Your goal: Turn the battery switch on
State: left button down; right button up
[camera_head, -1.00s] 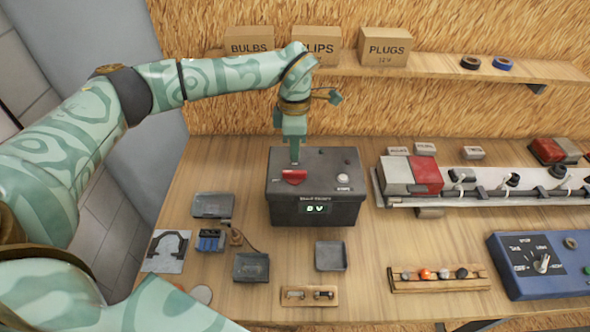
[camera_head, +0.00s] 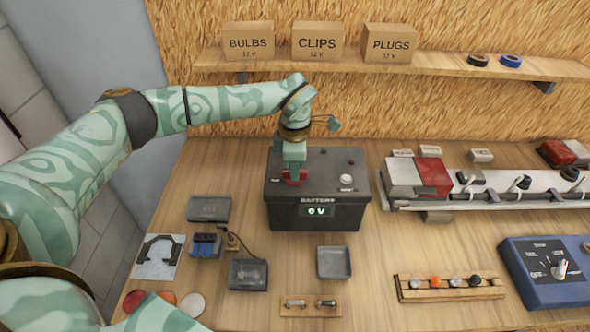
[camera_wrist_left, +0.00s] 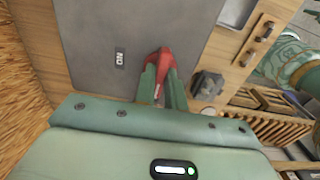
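The black battery box (camera_head: 318,188) stands on the bench with a display reading "0 V" on its front. Its red switch handle (camera_head: 303,178) is on the top, at the left, and is partly hidden by my left gripper (camera_head: 294,172). In the left wrist view the red handle (camera_wrist_left: 161,60) sits between the two narrow fingers of my left gripper (camera_wrist_left: 164,78), which look closed on its sides. My right gripper is not in view.
A white button (camera_head: 346,179) is on the box top, right of the switch. Small trays, including one (camera_head: 334,262) in front, lie near the box. A lamp bar (camera_head: 480,190) and a blue tester (camera_head: 550,270) are to the right. A shelf (camera_head: 420,65) with cartons runs behind.

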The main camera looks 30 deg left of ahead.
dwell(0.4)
pick_arm(q)
jog(key=shift+r+m+p, duration=0.2)
jog(key=shift+m+p, duration=0.3)
jog(key=shift+m, duration=0.4)
jog(key=shift+m+p, duration=0.45)
jog(key=shift+m, duration=0.65)
jog(key=shift+f+m, duration=0.15)
jog(key=shift+m, duration=0.45)
